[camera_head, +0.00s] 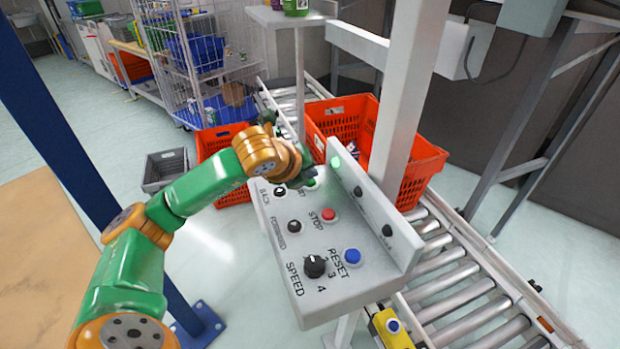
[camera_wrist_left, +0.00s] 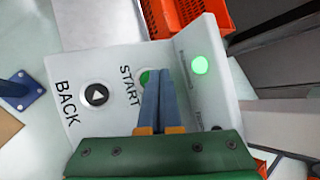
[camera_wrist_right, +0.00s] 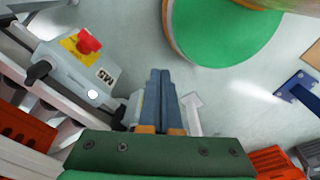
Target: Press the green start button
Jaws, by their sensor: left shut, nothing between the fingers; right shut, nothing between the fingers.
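The green start button (camera_head: 312,184) is at the far end of the grey control panel (camera_head: 340,294). In the left wrist view the button (camera_wrist_left: 145,77) shows beside the START label, partly covered by my fingers. My left gripper (camera_head: 307,177) is shut and empty, with its fingertips at the button; I cannot tell whether they touch it. The fingers of my left gripper (camera_wrist_left: 160,72) point down at the panel in the left wrist view. A green lamp (camera_wrist_left: 200,65) on the panel's raised back glows. My right gripper (camera_wrist_right: 160,74) is shut and empty, away from the panel's buttons.
The panel also carries a red stop button (camera_head: 329,215), a blue reset button (camera_head: 352,256), a black speed knob (camera_head: 314,266) and the black back switch (camera_wrist_left: 97,94). A roller conveyor (camera_head: 460,290) and orange totes (camera_head: 426,165) lie behind. A red emergency button (camera_wrist_right: 88,41) shows below my right wrist.

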